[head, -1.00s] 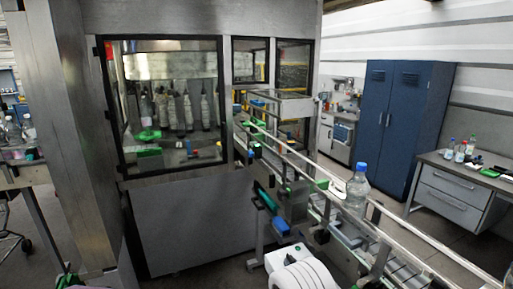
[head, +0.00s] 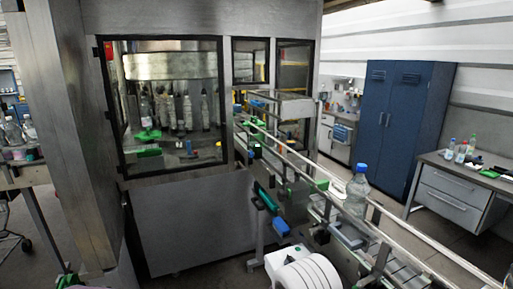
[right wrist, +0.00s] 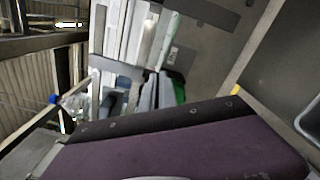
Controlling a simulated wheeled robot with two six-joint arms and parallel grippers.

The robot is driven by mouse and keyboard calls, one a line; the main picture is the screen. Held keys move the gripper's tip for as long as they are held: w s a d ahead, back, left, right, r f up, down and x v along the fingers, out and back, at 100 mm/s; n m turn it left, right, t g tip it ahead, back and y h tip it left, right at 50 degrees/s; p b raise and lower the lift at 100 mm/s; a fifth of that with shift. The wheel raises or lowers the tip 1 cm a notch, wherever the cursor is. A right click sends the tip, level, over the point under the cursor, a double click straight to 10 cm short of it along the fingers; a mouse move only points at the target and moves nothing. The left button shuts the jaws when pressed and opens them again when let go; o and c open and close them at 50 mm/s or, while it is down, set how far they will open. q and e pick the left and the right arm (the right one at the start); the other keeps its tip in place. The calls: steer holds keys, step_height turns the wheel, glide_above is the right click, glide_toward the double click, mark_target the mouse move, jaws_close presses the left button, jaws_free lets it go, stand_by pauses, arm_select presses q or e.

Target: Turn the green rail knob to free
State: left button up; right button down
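Several small green parts show along the conveyor rails in the head view. One green piece (head: 322,184) sits by the rail left of a blue-capped bottle (head: 357,190). I cannot tell which green part is the rail knob or how it is turned. No gripper fingers show in the head view. In the right wrist view a large purple and black body (right wrist: 190,140) fills the lower part, perhaps part of my right gripper; no fingertips can be made out. A green part (right wrist: 179,92) shows just beyond its edge, partly hidden.
The conveyor (head: 395,262) runs from the machine cabinet (head: 190,220) to the lower right. A white rounded unit (head: 308,272) stands low in front of it. A blue locker (head: 400,125) and a grey drawer desk (head: 457,192) stand behind, with open floor between.

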steer(key=shift+w+a+r, duration=0.15)
steer(key=shift+w, duration=0.05)
stand_by(0.3)
steer(key=v, duration=0.6)
steer(key=shift+s+r, duration=0.2)
steer(key=shift+r, duration=0.1)
stand_by(0.4)
steer(key=w+d+f+n+p, duration=0.1)
steer(key=w+d+n+p, duration=0.1)
steer(key=d+n+p, duration=0.2)
steer(key=shift+d+n, duration=1)
steer(key=shift+n, duration=0.1)
